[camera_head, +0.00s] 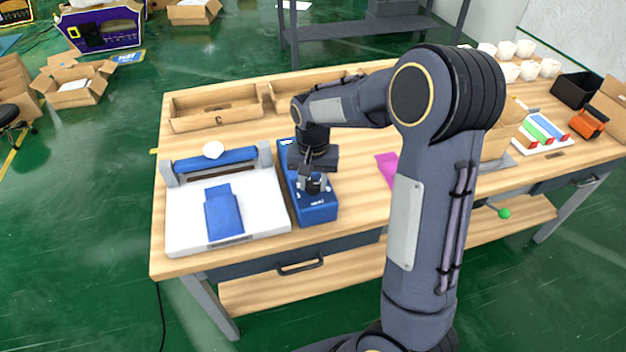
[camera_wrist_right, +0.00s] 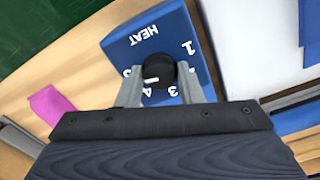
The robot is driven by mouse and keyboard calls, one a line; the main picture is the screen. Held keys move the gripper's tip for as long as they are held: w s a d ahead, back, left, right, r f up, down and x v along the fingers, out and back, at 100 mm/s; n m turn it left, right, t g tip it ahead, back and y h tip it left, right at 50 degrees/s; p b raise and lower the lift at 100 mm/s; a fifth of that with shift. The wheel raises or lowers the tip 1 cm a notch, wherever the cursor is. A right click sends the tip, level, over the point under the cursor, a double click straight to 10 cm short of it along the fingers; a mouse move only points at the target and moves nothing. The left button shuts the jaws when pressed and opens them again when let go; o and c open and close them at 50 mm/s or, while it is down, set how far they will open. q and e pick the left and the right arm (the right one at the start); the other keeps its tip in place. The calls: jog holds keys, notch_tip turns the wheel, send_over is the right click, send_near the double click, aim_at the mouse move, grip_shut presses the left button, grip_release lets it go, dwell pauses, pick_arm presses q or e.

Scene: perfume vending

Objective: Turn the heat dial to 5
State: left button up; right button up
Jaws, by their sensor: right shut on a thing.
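The heat dial (camera_wrist_right: 158,72) is a black round knob with a white pointer mark on a blue control box (camera_head: 318,208). The box face reads HEAT, with the numbers 1, 3 and 4 legible around the dial in the right wrist view; other numbers are hidden. The white mark points left in that view, toward a number partly covered by a finger. My right gripper (camera_wrist_right: 162,90) has its two fingers on either side of the dial, shut on it. In the head view the right gripper (camera_head: 312,184) is over the front of the box. My left gripper is not in view.
A white press (camera_head: 262,205) with a blue pad (camera_head: 222,212) stands left of the box. A pink sheet (camera_head: 387,166) lies to the right on the wooden table. A wooden tray (camera_head: 215,104) is at the back. Boxes and cups fill the right end.

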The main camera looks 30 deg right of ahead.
aim_at(313, 184)
jog(key=o, duration=1)
jog(key=shift+c, duration=0.2)
jog(key=shift+r, duration=0.15)
notch_tip(313, 184, up, 7)
jog(key=shift+r, duration=0.3)
